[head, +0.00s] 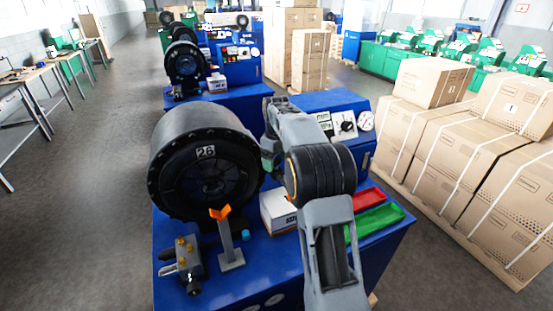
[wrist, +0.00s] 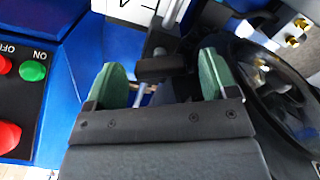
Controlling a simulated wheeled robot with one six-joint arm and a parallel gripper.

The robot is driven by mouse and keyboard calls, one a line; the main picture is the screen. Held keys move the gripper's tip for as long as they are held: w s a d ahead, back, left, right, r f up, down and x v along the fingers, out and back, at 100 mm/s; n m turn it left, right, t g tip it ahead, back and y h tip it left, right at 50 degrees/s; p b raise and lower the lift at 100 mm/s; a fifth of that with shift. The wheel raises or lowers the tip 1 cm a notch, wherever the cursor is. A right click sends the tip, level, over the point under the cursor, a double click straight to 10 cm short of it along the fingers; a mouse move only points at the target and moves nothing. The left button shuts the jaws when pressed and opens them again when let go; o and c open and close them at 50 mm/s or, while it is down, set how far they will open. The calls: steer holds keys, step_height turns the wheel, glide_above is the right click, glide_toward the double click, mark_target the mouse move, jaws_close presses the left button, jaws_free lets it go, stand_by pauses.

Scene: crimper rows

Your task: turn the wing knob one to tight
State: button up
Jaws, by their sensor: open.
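My gripper (wrist: 160,68) is open, with green fingers spread to left and right in the wrist view. A dark, bar-like piece (wrist: 155,70) shows in the gap between the fingers, apart from both; it looks like the wing knob, but I cannot be sure. In the head view my arm covers the place behind it, so this piece is hidden there. The blue machine has a large black round crimping head (head: 205,165) marked 26, left of my arm. It also fills the right of the wrist view (wrist: 270,85).
A control box with gauges (head: 345,122) stands behind my arm; red and green buttons (wrist: 33,71) show close by in the wrist view. A white box (head: 277,212), red tray (head: 368,198), green tray (head: 375,222), orange-topped post (head: 227,240) and brass-fitted block (head: 185,262) crowd the tabletop.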

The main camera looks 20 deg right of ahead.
mark_target(276, 160)
step_height(276, 160, up, 14)
steer(key=shift+f, duration=0.15)
stand_by(0.4)
steer(key=shift+c, duration=0.4)
